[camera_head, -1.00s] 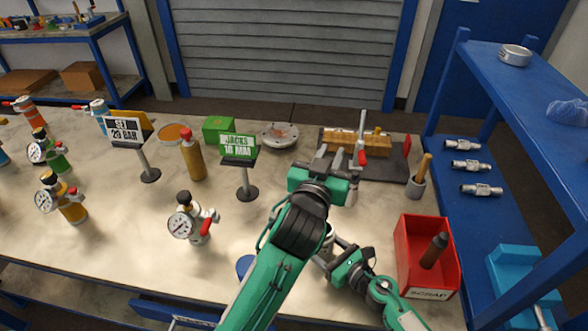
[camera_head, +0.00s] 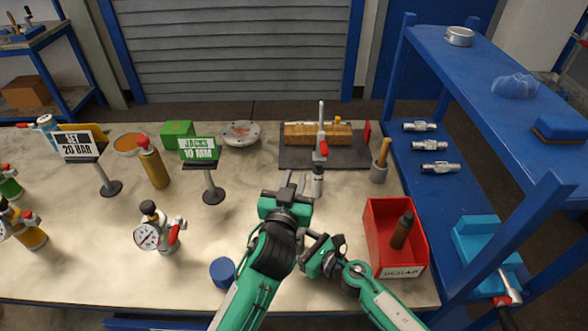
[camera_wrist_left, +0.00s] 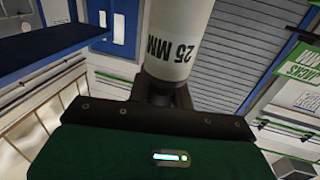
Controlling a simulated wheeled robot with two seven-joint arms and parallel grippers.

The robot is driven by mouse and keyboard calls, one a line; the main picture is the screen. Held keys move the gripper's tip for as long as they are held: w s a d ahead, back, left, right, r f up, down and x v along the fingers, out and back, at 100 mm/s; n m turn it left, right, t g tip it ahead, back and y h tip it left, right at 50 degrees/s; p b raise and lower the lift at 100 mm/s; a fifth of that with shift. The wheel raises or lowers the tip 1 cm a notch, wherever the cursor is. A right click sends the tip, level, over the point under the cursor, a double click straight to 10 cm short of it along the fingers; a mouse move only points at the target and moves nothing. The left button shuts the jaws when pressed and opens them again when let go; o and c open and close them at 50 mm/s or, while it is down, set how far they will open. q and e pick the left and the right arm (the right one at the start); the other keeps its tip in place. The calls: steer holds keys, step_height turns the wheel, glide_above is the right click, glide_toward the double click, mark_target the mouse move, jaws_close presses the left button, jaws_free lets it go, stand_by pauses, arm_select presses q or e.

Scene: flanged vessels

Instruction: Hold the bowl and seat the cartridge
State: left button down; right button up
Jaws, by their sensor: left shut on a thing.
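In the wrist view a pale grey cylinder (camera_wrist_left: 178,40) marked "25 MM" stands out from the jaws of my left gripper, which is shut on it; the print reads upside down there. In the head view my left gripper (camera_head: 294,183) is above the table's middle, and a slim grey and dark cylinder (camera_head: 318,181) shows just right of its fingers; I cannot tell if it is the same one. My right gripper (camera_head: 312,246) is close below the left one, partly hidden, its jaws unclear. I cannot tell which piece is the bowl or the cartridge.
A wooden block fixture with an upright clamp (camera_head: 321,145) stands behind the grippers. A round metal flange (camera_head: 241,134) lies to its left. A red scrap bin (camera_head: 385,215), gauge vessel (camera_head: 155,233) and sign (camera_head: 199,150) flank the arms. Blue shelves (camera_head: 480,75) stand at right.

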arm_select(q)
steer(key=shift+f, duration=3.85)
steer(key=c, duration=1.2)
jaws_free()
steer(key=shift+o, duration=0.2)
steer(key=v, duration=1)
